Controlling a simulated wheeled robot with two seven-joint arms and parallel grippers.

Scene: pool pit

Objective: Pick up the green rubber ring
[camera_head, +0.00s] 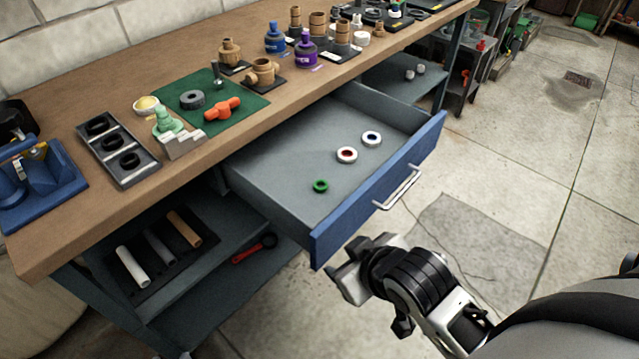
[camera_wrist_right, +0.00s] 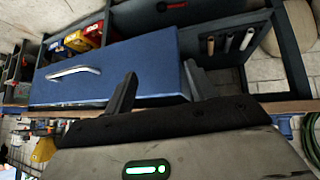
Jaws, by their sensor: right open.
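The green rubber ring (camera_head: 320,186) lies flat on the floor of the open drawer (camera_head: 270,165), near the drawer's front left corner. Two white rings lie in the drawer to its right, one with a red centre (camera_head: 347,155) and one with a dark blue centre (camera_head: 371,139). My right gripper (camera_head: 345,285) is outside the drawer, in front of and below its blue front panel. In the right wrist view its two fingers (camera_wrist_right: 158,88) are apart with nothing between them, and the blue drawer front (camera_wrist_right: 125,70) is beyond them. The green ring is hidden there. My left gripper is not in view.
The drawer's metal handle (camera_head: 398,187) sticks out toward the open floor. The wooden bench top (camera_head: 190,65) above holds a green mat (camera_head: 245,105), a ring tray (camera_head: 118,170) and several fittings. A lower shelf (camera_head: 215,235) holds tubes. Floor right of the drawer is clear.

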